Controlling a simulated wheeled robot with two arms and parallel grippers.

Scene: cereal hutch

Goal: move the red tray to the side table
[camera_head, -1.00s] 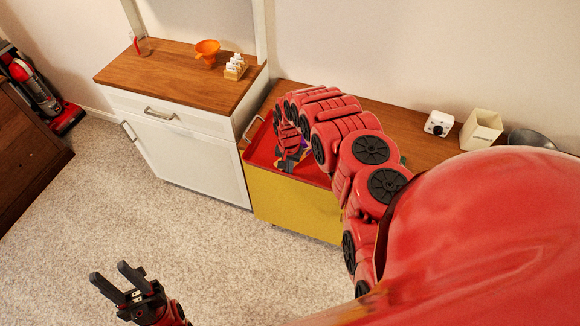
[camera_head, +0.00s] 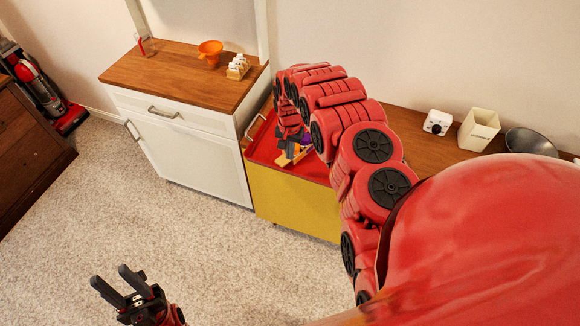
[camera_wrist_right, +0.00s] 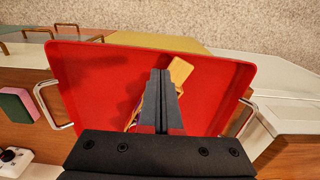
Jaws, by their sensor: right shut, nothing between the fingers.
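The red tray (camera_head: 264,148) sits on top of the yellow-fronted side cabinet (camera_head: 292,201), right of the white hutch. In the right wrist view the tray (camera_wrist_right: 95,75) lies below my gripper, with a metal handle at each end. A wooden piece (camera_wrist_right: 179,70) and something purple lie in it, partly hidden by my fingers. My right gripper (camera_wrist_right: 160,75) is shut and empty over the tray; in the head view it (camera_head: 284,158) is partly hidden by its arm. My left gripper (camera_head: 114,284) is open and empty above the carpet, away from the tray.
The white hutch (camera_head: 185,150) carries an orange funnel (camera_head: 210,52), a toast rack (camera_head: 238,67) and a glass (camera_head: 146,47). A white timer (camera_head: 437,122), a cream container (camera_head: 479,130) and a bowl (camera_head: 531,141) stand right. A vacuum (camera_head: 42,90) stands left. The carpet is clear.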

